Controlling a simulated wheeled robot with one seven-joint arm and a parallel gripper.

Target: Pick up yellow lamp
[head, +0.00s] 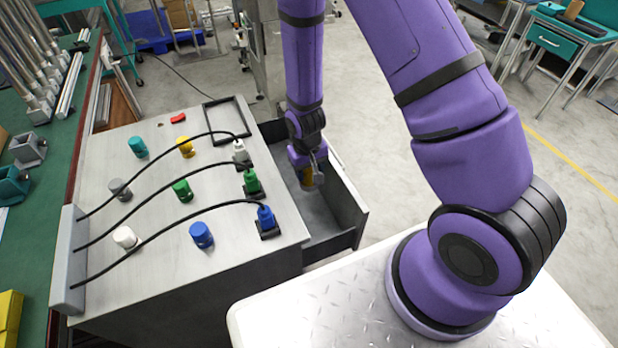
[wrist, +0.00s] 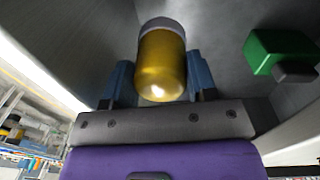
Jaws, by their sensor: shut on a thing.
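My gripper (wrist: 160,85) is shut on a yellow lamp (wrist: 161,66), a yellow cylinder with a pale grey end. In the wrist view the lamp sits between the two blue-grey fingers. In the head view my gripper (head: 312,178) is inside or just above the open grey drawer (head: 345,190), with the lamp (head: 307,176) partly hidden in it. I cannot tell whether the lamp touches the drawer floor. Another yellow lamp-like cap (head: 185,147) stands on the grey panel top.
The panel top (head: 150,255) holds teal, green, blue, white and grey caps, three plugged black cables and an empty dark square frame (head: 227,121). A green block (wrist: 280,52) lies in the drawer at right in the wrist view. The drawer walls surround my gripper.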

